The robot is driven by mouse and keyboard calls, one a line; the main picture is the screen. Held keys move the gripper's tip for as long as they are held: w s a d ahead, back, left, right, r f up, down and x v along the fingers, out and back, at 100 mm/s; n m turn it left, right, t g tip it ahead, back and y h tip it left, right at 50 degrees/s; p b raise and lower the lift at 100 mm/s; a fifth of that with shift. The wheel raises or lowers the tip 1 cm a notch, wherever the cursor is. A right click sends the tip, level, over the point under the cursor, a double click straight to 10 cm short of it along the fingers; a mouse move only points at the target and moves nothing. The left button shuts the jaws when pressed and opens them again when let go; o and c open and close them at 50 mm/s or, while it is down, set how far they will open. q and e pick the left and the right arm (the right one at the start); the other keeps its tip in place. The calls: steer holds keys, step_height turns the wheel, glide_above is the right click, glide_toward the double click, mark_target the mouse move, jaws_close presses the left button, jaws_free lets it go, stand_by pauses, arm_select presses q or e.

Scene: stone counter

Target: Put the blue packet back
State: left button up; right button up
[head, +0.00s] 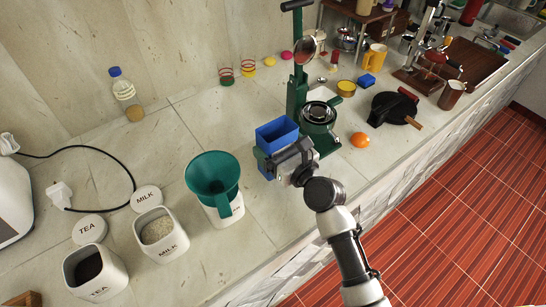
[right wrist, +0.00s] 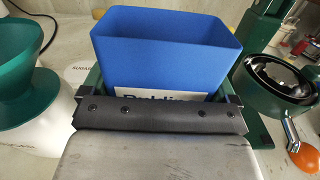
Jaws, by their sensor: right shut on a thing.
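The blue packet (head: 277,133) is an open-topped blue box with a white label, partly readable as "Pudding". It stands upright just left of the green lever press (head: 298,95). My right gripper (head: 284,157) is shut on its near side. In the right wrist view the packet (right wrist: 165,50) rises above the gripper, which hides its lower part, so I cannot tell whether it touches the counter. My left gripper is not in view.
A green funnel (head: 212,172) sits on a white canister left of the packet. Open milk (head: 160,234) and tea (head: 95,273) canisters stand farther left. An orange ball (head: 360,139) and a black waffle-iron-like pan (head: 394,107) are to the right. Counter left of the funnel is partly clear.

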steer(key=shift+w+a+f, duration=0.15)
steer(key=shift+a+f, duration=0.1)
steer(key=shift+a, duration=0.15)
steer(key=shift+f, duration=0.25)
step_height(320, 180, down, 3)
steer(key=shift+r+b, duration=0.15)
steer(key=shift+b, duration=0.45)
steer(key=shift+f, duration=0.5)
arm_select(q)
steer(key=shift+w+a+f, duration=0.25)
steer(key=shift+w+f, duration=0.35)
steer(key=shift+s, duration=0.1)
arm_select(e)
steer(key=shift+f, duration=0.15)
steer(key=o, duration=0.8)
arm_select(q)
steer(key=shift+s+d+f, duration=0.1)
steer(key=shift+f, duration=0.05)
arm_select(e)
steer(key=shift+o, duration=0.2)
